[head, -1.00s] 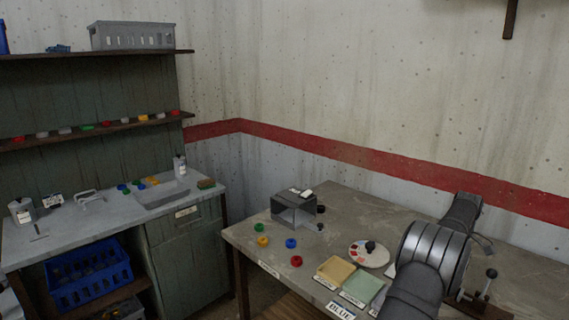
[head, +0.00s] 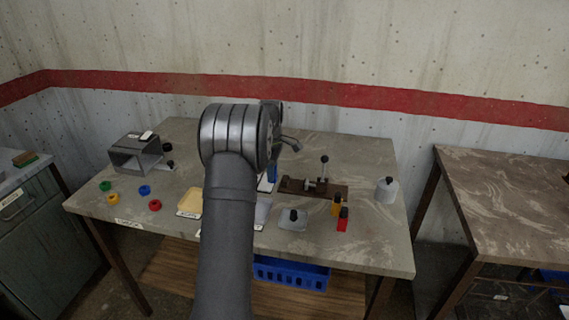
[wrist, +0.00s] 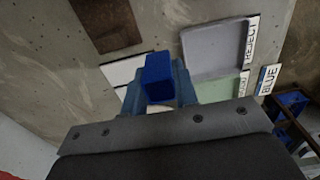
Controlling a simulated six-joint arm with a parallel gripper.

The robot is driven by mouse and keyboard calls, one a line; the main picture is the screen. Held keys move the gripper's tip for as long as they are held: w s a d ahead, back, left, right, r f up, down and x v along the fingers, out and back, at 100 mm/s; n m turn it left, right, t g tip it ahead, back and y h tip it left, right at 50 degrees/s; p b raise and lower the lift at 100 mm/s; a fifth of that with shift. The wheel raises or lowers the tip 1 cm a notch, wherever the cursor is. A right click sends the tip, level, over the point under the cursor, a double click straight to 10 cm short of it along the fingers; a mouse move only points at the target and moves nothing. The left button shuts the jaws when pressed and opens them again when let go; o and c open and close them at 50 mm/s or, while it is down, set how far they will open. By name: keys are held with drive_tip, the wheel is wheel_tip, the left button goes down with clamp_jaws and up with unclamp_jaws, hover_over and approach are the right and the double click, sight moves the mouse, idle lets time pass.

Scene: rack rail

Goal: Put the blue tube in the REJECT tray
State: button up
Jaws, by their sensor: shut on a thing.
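My gripper (wrist: 158,88) is shut on the blue tube (wrist: 155,70), which stands out between the two fingers in the wrist view. In the head view a bit of the blue tube (head: 272,173) shows beside my arm; my fingers are mostly hidden there. The REJECT tray (wrist: 212,50) is a shallow grey-lavender tray with a REJECT label, up and right of the tube in the wrist view. The REJECT tray (head: 263,210) also shows in the head view, just right of my arm. The tube is outside that tray's outline in the wrist view.
A pale green tray (wrist: 222,88) adjoins the REJECT tray. A yellow tray (head: 190,201) lies left of my arm. A grey box (head: 137,152) is far left.

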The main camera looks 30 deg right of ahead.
drive_tip(key=s+a, duration=0.3)
drive_tip(key=a, duration=0.6)
drive_tip(key=shift+s+d+f, duration=0.1)
drive_tip(key=shift+f, duration=1.55)
drive_tip(key=shift+s+f, duration=0.1)
drive_tip(key=shift+f, duration=1.55)
drive_tip(key=shift+f, duration=0.25)
drive_tip(key=o, duration=0.9)
drive_tip(key=shift+r, duration=0.1)
drive_tip(key=shift+r, duration=3.9)
drive_tip(key=shift+f, duration=4)
